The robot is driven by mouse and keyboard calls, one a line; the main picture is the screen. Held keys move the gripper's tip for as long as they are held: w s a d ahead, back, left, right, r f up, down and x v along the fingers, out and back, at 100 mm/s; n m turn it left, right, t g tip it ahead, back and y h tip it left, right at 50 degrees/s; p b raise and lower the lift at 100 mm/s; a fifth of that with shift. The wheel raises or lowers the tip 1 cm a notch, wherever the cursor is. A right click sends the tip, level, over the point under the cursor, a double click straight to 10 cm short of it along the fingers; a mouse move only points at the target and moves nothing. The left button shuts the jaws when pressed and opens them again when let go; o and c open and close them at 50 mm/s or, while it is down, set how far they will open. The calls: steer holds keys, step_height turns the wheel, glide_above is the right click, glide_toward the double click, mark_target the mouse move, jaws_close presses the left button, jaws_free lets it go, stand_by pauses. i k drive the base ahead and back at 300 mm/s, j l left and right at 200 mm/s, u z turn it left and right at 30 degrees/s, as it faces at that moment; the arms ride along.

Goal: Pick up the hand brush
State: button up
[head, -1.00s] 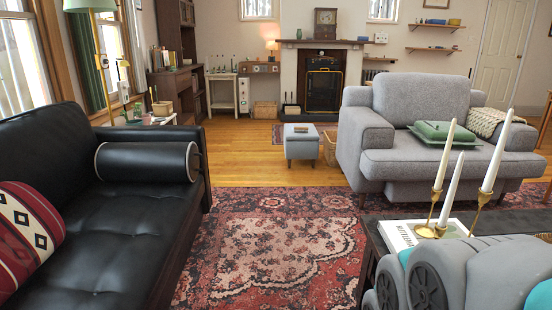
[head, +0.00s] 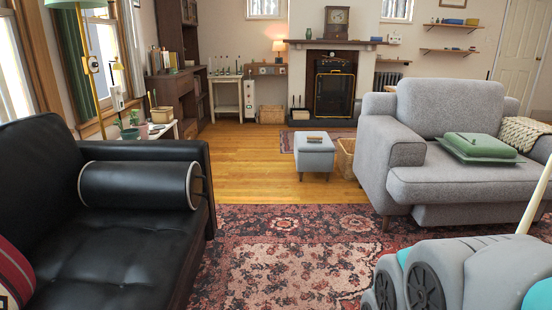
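A small brown object (head: 316,138) lies on top of the grey footstool (head: 313,159) in the middle distance. It may be the hand brush, but it is too small to tell. No other thing in view is clearly a hand brush. My arm's grey and teal links fill the lower right corner of the head view. My gripper is out of view, so its fingers cannot be seen.
A wicker basket (head: 346,155) stands beside the footstool.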

mark_target(308, 137)
steer(key=i, duration=3.95)
steer(key=i+j+z, duration=0.1)
steer(key=i+z, duration=0.2)
steer(key=i, duration=0.25)
steer(key=i+j+z, duration=0.35)
steer(key=i, duration=0.15)
steer(key=l, duration=0.1)
